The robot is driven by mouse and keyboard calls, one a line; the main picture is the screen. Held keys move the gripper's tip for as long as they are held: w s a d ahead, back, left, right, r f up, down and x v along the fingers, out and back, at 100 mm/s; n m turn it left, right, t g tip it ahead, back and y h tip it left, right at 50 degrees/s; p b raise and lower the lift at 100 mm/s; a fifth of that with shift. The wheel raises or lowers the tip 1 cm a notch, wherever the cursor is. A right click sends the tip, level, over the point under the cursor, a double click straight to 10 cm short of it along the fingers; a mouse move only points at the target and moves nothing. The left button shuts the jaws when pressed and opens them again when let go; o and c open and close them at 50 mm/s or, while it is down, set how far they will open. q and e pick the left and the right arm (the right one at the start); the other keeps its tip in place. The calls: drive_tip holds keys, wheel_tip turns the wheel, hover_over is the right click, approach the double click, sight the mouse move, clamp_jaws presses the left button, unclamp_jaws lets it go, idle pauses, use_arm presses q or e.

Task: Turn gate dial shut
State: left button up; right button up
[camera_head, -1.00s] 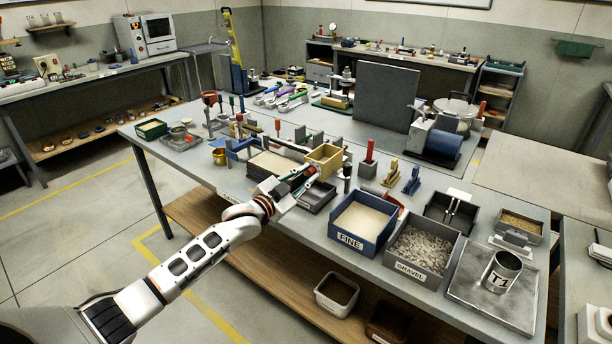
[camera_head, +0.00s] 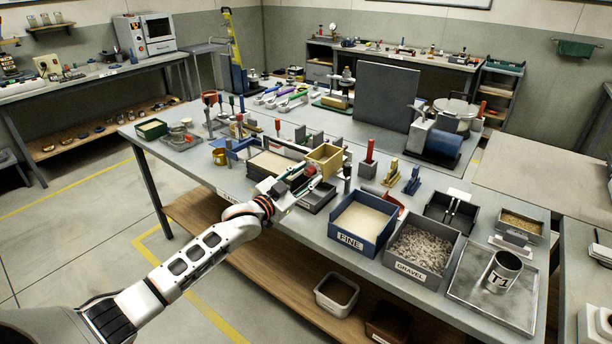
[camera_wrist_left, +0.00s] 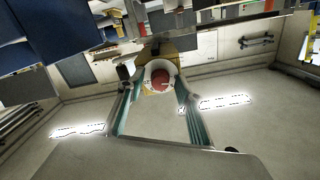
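The gate dial (camera_wrist_left: 160,79) shows in the left wrist view as a round red knob inside a pale ring. A yellow-tan part stands just behind it. My left gripper (camera_wrist_left: 161,92) faces the dial, with one teal-edged finger on each side; the fingers look apart, and I cannot tell whether they touch it. In the head view my left gripper (camera_head: 303,182) is at the table's front edge, in front of the yellow box (camera_head: 326,152). The dial is mostly hidden there by the gripper. My right gripper is not in view.
On the table right of my gripper stand the blue FINE bin (camera_head: 362,222) and the grey GRAVEL bin (camera_head: 418,250). A dark tray (camera_head: 318,197) lies close under the gripper. A red-handled tool (camera_head: 370,152) stands behind. The floor in front of the table is clear.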

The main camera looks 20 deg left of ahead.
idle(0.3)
use_arm(q)
drive_tip(key=v, duration=1.2)
drive_tip(key=s+d+f+n+g+y, duration=0.2)
drive_tip(key=s+f+g, duration=0.1)
drive_tip(key=s+f, duration=1.2)
drive_tip(key=s+d+f+n+g+y, duration=0.2)
drive_tip(key=s+f+g, duration=0.1)
drive_tip(key=s+f, duration=1.3)
drive_tip(key=shift+s+d+n+g, duration=0.3)
drive_tip(key=shift+s+n, duration=0.1)
drive_tip(key=shift+s, duration=0.35)
